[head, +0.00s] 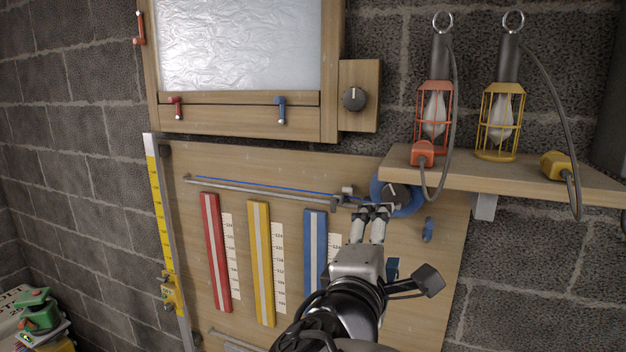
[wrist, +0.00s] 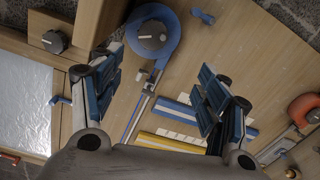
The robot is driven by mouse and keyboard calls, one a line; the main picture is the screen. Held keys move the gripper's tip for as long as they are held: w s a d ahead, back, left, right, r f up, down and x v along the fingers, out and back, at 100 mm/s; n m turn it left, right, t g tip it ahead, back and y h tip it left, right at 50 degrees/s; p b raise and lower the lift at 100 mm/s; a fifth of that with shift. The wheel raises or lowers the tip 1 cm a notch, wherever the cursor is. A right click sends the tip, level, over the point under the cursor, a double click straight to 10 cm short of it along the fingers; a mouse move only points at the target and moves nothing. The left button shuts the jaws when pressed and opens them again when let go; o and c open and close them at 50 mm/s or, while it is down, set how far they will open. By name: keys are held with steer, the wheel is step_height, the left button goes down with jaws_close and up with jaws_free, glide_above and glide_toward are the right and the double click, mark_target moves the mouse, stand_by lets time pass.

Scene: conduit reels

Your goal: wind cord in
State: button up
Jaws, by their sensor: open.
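A blue reel (head: 411,207) with a dark round knob (head: 393,193) at its centre is mounted on the wooden board. In the wrist view the reel (wrist: 171,48) and its knob (wrist: 152,35) are at top centre. A thin blue cord (head: 260,187) runs left from near the reel along a grey rail (head: 265,195). My gripper (head: 376,210) is in front of the reel's lower left part and hides some of it. In the wrist view my gripper (wrist: 163,85) is open and empty, its fingers wide apart, with the reel beyond them.
Red (head: 215,252), yellow (head: 261,263) and blue (head: 314,250) strips with scales hang on the board (head: 345,160). A shelf (head: 520,174) with red (head: 434,115) and yellow (head: 500,120) caged lamps overhangs at upper right.

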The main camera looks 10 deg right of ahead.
steer(key=n+p, duration=0.2)
steer(key=n, duration=0.5)
steer(key=n+p, duration=0.3)
steer(key=n, duration=0.4)
glide_toward(395, 198)
steer(key=x, duration=0.7)
steer(key=shift+w+d, duration=0.25)
steer(key=shift+w, duration=0.1)
steer(key=shift+c, duration=0.6)
steer(key=c, duration=0.9)
steer(key=shift+m+b, duration=0.3)
steer(key=shift+b, duration=0.2)
steer(key=shift+c, duration=0.2)
